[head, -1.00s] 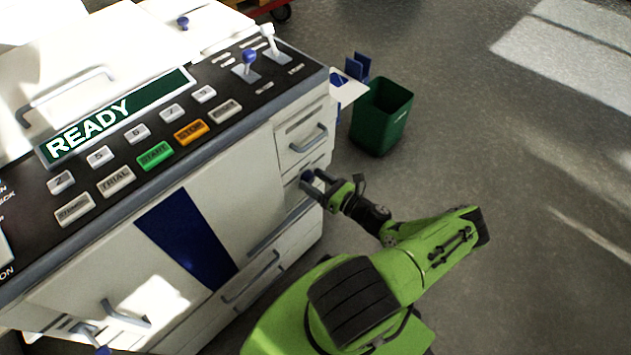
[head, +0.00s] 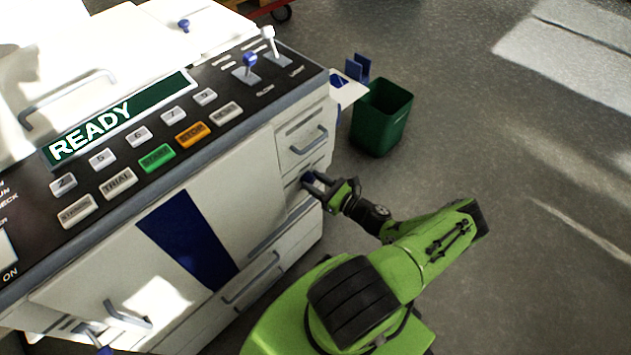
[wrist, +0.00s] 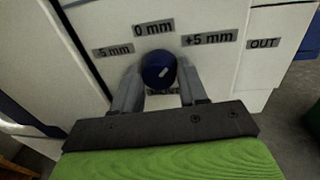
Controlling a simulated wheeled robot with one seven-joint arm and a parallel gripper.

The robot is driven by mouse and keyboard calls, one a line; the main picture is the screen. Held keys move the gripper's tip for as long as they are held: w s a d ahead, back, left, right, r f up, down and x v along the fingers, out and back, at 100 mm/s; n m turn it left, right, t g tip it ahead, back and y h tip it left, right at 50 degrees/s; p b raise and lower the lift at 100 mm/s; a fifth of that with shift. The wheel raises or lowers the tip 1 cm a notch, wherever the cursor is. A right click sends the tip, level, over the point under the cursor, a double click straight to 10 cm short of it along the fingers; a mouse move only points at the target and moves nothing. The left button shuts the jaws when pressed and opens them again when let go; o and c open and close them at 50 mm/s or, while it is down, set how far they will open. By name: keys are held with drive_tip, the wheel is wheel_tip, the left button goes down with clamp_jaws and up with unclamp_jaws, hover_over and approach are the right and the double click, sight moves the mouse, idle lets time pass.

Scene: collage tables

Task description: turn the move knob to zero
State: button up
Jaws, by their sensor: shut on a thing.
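The move knob (wrist: 159,70) is a round dark blue knob with a white pointer mark, in the upper middle of the wrist view. Labels around it read -5 mm (wrist: 113,51), 0 mm (wrist: 153,29) and +5 mm (wrist: 208,38). The white mark is short and slanted; which end points to a label is hard to tell. My gripper (wrist: 158,88) is shut on the knob, one finger on each side. In the head view, my gripper (head: 318,184) is at the machine's right side panel, and the knob is mostly hidden by it.
An OUT label (wrist: 263,43) is right of the scale. In the head view, the white machine (head: 130,255) has a READY display (head: 120,118) and a drawer handle (head: 309,141) above my gripper. A green bin (head: 381,117) stands behind it. Floor to the right is clear.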

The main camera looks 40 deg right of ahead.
drive_tip(key=n+p, duration=0.1)
drive_tip(key=n, duration=0.3)
drive_tip(key=shift+a+r+g, duration=0.1)
drive_tip(key=shift+g, duration=0.2)
drive_tip(key=n+h+p, duration=0.1)
drive_tip(key=n, duration=0.2)
drive_tip(key=shift+n, duration=0.4)
drive_tip(key=o, duration=1.1)
drive_tip(key=shift+c, duration=0.2)
drive_tip(key=s+d+r+p, duration=0.1)
drive_tip(key=s+p, duration=0.1)
drive_tip(key=s, duration=1.3)
drive_tip(key=shift+s+d+r, duration=0.15)
drive_tip(key=shift+s+r, duration=0.15)
drive_tip(key=shift+r, duration=0.05)
